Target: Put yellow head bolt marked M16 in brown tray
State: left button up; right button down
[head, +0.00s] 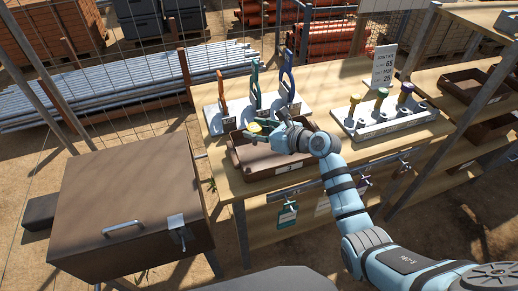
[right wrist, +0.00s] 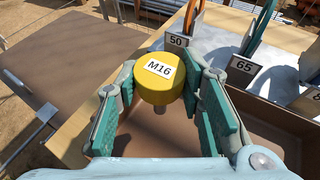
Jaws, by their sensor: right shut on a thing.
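The yellow head bolt marked M16 (right wrist: 161,78) is held head-up between the finger pads of my right gripper (right wrist: 160,92). Its label faces the wrist camera, and most of its shank is hidden below the head. In the head view, the bolt's yellow head (head: 253,128) shows at the tips of my right gripper (head: 263,131), over the brown tray (head: 262,174). The tray sits on the wooden table, partly hidden by the gripper and arm. Its brown side also shows in the right wrist view (right wrist: 262,112). My left gripper is not in view.
A pale stand (head: 213,120) with orange, green and blue tools is just behind the tray. A white rack (head: 388,123) with several coloured-head bolts stands to the right, with a sign (head: 383,66) behind it. A large brown box (head: 130,195) is at left.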

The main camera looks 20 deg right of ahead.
aim_at(256, 145)
jog(key=f+b, duration=0.1)
jog(key=f, duration=0.5)
jog(key=shift+w+a+b, duration=0.1)
jog(key=shift+w+b, duration=0.1)
jog(key=shift+b, duration=0.2)
jog(key=c, duration=1.1)
grip_release()
jog(key=shift+f, duration=0.1)
